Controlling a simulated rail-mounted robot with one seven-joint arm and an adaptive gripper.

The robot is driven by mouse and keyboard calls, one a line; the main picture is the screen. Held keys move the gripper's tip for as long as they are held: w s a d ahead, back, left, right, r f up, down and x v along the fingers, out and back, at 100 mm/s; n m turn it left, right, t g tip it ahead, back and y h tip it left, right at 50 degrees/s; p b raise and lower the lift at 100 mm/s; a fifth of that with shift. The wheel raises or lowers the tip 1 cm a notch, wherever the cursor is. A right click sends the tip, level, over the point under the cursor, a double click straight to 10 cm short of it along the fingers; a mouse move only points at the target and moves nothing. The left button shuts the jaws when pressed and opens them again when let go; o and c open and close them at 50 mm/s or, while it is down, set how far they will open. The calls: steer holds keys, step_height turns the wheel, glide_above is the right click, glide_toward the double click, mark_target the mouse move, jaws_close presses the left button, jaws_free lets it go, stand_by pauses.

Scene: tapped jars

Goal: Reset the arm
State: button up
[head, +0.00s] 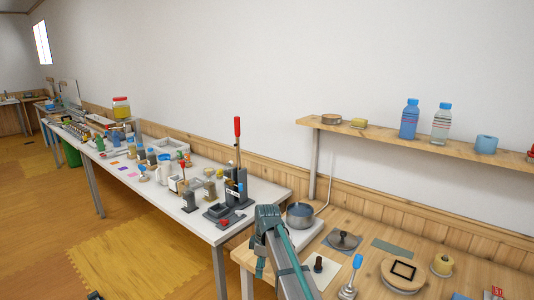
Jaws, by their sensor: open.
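My arm (285,262), grey with teal parts, rises from the bottom edge of the head view. Its top bend is in front of the gap between the white table and the wooden bench. My gripper cannot be made out in this view. A jar of yellow contents with a red lid (121,107) stands raised at the back of the white table.
The long white table (262,197) carries bottles, small tools and a red-handled lever press (238,150). The wooden bench (345,278) at right holds a metal pot (300,215) and a round board. A wall shelf (380,134) carries bottles. Open floor lies at left.

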steer(key=s+d+f+m+g+p, duration=0.15)
steer(key=s+d+f+m, duration=0.3)
steer(key=s+f, duration=0.75)
steer(key=s+d+f+m+g, duration=0.25)
steer(key=s+d+f, duration=0.35)
steer(key=s+f, duration=0.65)
steer(key=s+d+f+m+g, duration=0.1)
steer(key=s+d+f+m, duration=0.2)
steer(key=s, duration=0.6)
steer(key=s+d+f+m+p, duration=0.1)
steer(key=s+d+f+m, duration=0.2)
steer(key=s, duration=0.7)
steer(key=s+d+f+m+g+h+p, duration=0.1)
steer(key=s+f, duration=0.4)
steer(key=s, duration=0.5)
steer(key=shift+s+d+m+g, duration=0.2)
steer(key=shift+d+m+g, duration=0.1)
steer(key=shift+d+m, duration=0.7)
